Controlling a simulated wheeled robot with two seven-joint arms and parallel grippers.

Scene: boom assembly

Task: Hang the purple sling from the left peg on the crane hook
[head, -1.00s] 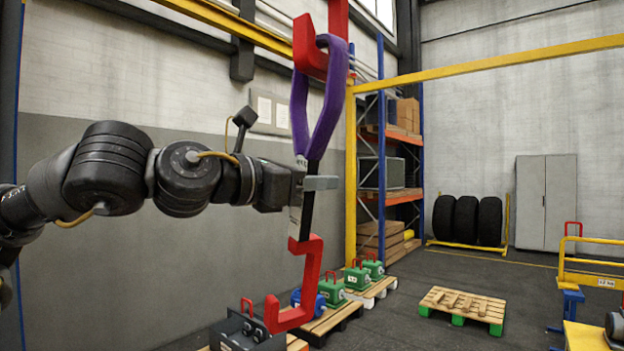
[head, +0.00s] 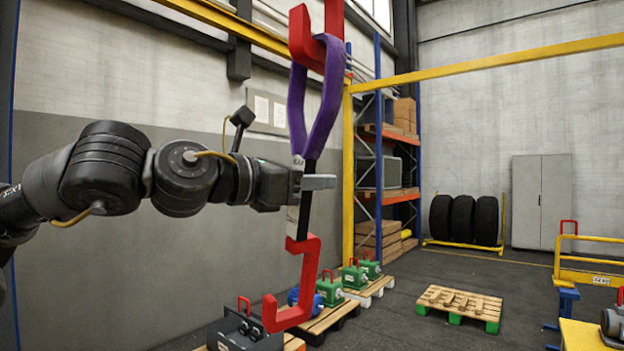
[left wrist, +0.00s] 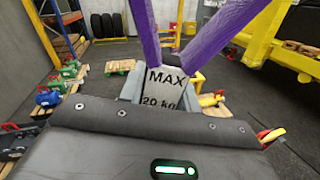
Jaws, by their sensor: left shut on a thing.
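The purple sling (head: 324,115) is a loop whose top lies over the red crane hook (head: 299,34) at the top of the head view. The loop hangs down to a white label and a dark strap. A lower red hook (head: 309,268) is at the strap's bottom end. My left gripper (head: 312,182) is shut on the sling's lower part, just below the loop. In the left wrist view the purple straps (left wrist: 145,30) rise from a label (left wrist: 165,88) reading "MAX 20 kg" between the fingers. The left peg cannot be made out. My right gripper is not in view.
A dark box (head: 245,333) is at the bottom. An empty pallet (head: 459,304) lies on the open floor. Shelving (head: 387,175), tires (head: 463,220) and a grey cabinet (head: 541,200) stand behind.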

